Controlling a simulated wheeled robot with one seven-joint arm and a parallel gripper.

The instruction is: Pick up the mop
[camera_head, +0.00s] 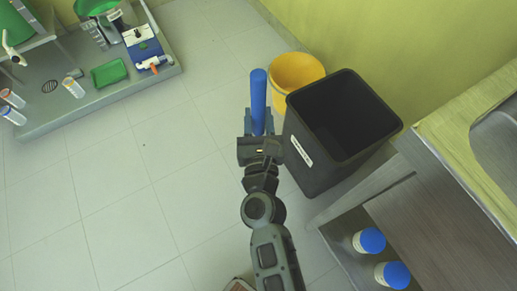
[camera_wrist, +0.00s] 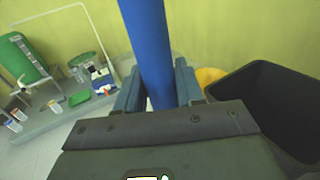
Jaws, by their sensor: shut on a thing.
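The mop shows as a blue handle (camera_head: 258,98) in the head view, pointing up from my gripper (camera_head: 257,138). In the wrist view the blue handle (camera_wrist: 153,50) stands between the two fingers of my gripper (camera_wrist: 158,92), which is shut on it. The handle looks close to upright in the wrist view. The mop's lower end and head are hidden behind my gripper and arm.
A black bin (camera_head: 340,125) stands close to the right of my gripper, with a yellow bucket (camera_head: 296,72) behind it. A steel counter (camera_head: 440,205) with blue-capped bottles (camera_head: 370,241) is at right. A low platform (camera_head: 110,92) is at upper left. The tiled floor at left is clear.

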